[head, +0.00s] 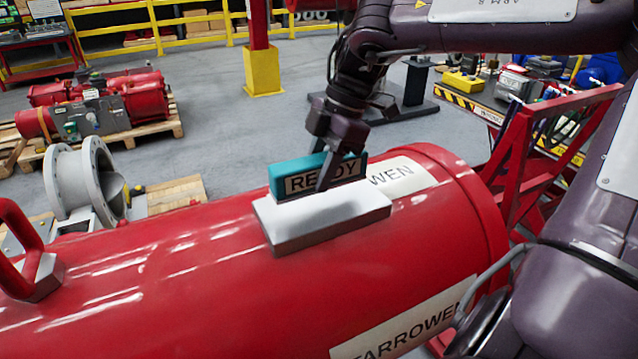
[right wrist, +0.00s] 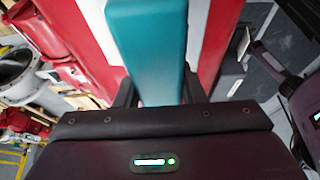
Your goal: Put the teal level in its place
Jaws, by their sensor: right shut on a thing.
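The teal level (head: 283,180) is a bar with a pale panel reading "READY", partly covered by a gripper finger. It sits at the back edge of a light grey block (head: 330,222) on top of the red cylinder (head: 180,275); I cannot tell whether it touches the block. My right gripper (head: 325,172) is shut on the level from above. In the right wrist view the level (right wrist: 150,50) runs between the two dark fingers.
A red handle (head: 22,250) rises from the cylinder at the far left. Red actuators (head: 110,100) lie on a pallet at the back left. A red frame (head: 520,150) and a bench with several items stand at the right.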

